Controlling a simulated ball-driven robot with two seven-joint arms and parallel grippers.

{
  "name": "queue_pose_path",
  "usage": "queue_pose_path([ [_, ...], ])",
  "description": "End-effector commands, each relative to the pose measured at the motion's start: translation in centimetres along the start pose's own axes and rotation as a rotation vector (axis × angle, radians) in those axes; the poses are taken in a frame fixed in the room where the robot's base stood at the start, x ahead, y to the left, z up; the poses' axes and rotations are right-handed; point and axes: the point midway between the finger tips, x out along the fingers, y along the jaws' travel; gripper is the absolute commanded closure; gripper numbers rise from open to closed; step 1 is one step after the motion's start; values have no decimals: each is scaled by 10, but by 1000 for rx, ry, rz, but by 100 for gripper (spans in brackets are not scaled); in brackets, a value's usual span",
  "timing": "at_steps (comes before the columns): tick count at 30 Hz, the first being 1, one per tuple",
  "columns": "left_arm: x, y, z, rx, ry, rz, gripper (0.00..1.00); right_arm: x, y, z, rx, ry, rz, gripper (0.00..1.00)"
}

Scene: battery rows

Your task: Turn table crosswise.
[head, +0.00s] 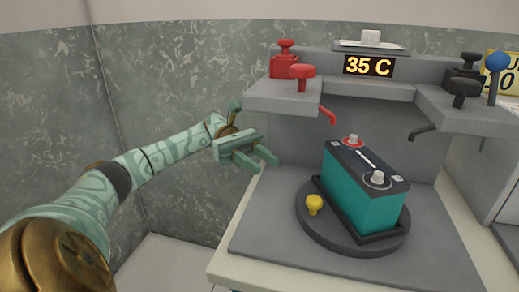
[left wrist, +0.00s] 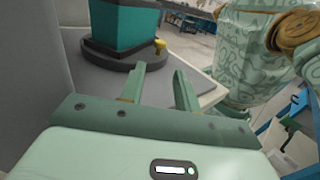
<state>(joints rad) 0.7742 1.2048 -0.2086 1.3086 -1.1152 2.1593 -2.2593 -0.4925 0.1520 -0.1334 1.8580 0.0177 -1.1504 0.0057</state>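The round dark turntable (head: 316,234) sits on the grey bench plate, with a yellow knob (head: 314,203) upright near its left front rim. A teal battery with a dark top (head: 362,200) stands on it, its long side running obliquely from back left to front right. My left gripper (head: 269,160) is open and empty, left of the battery and apart from it. In the left wrist view the two fingers (left wrist: 161,84) stand spread, with the turntable (left wrist: 112,54), yellow knob (left wrist: 160,45) and battery (left wrist: 122,25) beyond them. My right gripper is in neither view.
A grey station with a 35 C display (head: 369,66) stands behind. Red clamps (head: 301,77) sit on its left ledge and black ones (head: 460,90) on its right. A blue-ball lever (head: 497,63) is at far right. The plate left of the turntable is clear.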

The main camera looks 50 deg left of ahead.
Motion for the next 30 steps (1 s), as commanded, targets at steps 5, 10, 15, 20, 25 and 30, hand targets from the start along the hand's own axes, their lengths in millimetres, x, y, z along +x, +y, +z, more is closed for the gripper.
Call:
queue_pose_path([
  [5,-11,0,0,0,-1,1,68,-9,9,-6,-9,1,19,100],
  [10,-12,0,1,1,-1,1,68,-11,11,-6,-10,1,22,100],
  [15,-12,-1,2,0,-1,1,87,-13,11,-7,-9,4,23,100],
  [20,-9,-21,24,-39,-14,-4,100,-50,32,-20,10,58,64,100],
  [25,13,-74,63,-134,-94,-33,100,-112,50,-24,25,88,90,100],
  [30,48,-113,81,-294,-143,68,100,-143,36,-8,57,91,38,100],
])
